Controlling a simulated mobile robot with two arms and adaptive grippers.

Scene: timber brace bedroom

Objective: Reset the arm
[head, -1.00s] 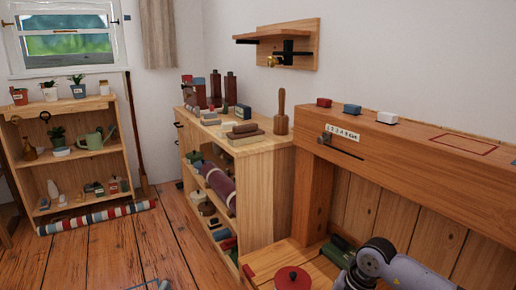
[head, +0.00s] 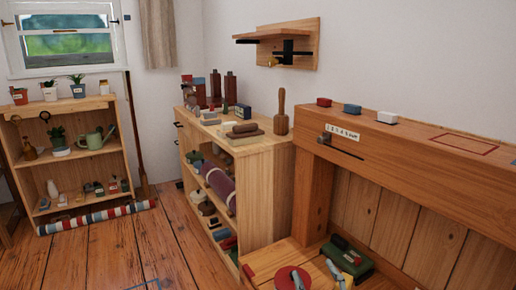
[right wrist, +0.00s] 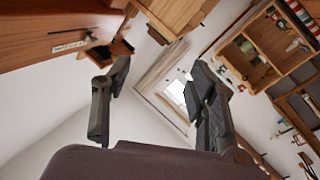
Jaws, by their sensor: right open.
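The rest of the right arm is out of the head view. My left gripper is not in view.
A green box-like object (head: 347,259) sits on the low wooden surface (head: 262,262) beneath the thick wooden beam (head: 430,160). A crowded wooden shelf (head: 262,190) stands left of it. Open plank floor (head: 110,250) lies at the lower left.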

